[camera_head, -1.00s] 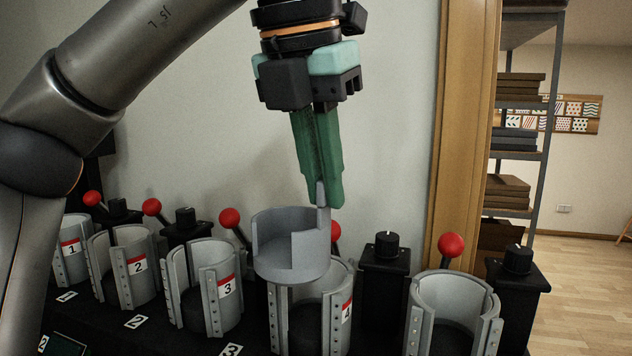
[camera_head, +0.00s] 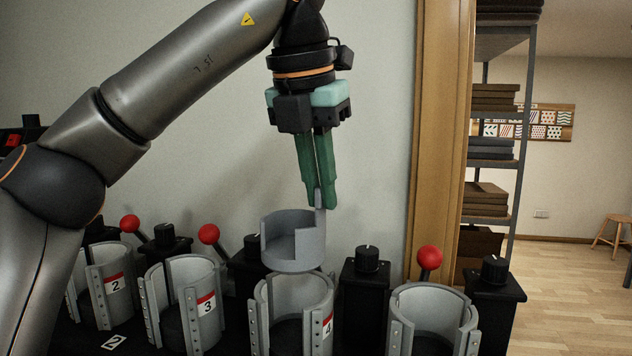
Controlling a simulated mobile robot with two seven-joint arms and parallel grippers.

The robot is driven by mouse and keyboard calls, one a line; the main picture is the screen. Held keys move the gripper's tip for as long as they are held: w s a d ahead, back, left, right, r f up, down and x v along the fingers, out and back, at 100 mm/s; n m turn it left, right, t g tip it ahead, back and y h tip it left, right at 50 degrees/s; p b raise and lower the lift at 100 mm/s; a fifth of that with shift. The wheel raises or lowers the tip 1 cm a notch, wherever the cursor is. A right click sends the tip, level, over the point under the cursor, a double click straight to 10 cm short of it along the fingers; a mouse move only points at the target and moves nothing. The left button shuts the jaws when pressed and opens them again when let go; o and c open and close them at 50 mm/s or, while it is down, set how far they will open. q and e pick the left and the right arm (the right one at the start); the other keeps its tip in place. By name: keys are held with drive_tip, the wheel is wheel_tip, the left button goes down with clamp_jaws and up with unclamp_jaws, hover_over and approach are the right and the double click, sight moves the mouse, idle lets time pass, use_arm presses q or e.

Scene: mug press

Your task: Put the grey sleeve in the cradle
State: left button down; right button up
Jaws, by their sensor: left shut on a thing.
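The grey sleeve (camera_head: 282,253) is a short open cup with a stepped, cut-away rim. My left gripper (camera_head: 322,203) points down with its green fingers shut on the raised right edge of the sleeve's wall, holding the sleeve roughly upright. The sleeve hangs just above the open top of the grey cradle numbered 4 (camera_head: 263,318); its base overlaps that cradle's back rim in the picture, so I cannot tell the exact gap. Other cradles are numbered 2 (camera_head: 118,306) and 3 (camera_head: 207,325); one at the right (camera_head: 434,304) shows no number. My right gripper is not in view.
Red-knobbed levers (camera_head: 429,257) and black posts with dials (camera_head: 366,280) stand behind and between the cradles. A wooden post (camera_head: 437,130) and a shelf rack (camera_head: 495,150) are at the right. My left arm hides part of the left side.

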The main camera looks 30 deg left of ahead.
use_arm(q)
hover_over(317, 264)
drive_tip(key=shift+s+x, duration=0.25)
drive_tip(key=shift+x, duration=1)
drive_tip(key=shift+s+x, duration=0.2)
drive_tip(key=shift+x, duration=1)
drive_tip(key=shift+f+b, duration=2.65)
drive_tip(key=shift+f, duration=0.8)
drive_tip(key=c, duration=0.9)
unclamp_jaws()
drive_tip(key=shift+o, duration=0.2)
drive_tip(key=p+v, duration=0.4)
drive_tip(key=v, duration=0.8)
drive_tip(key=shift+r, duration=0.2)
drive_tip(key=shift+s, duration=0.15)
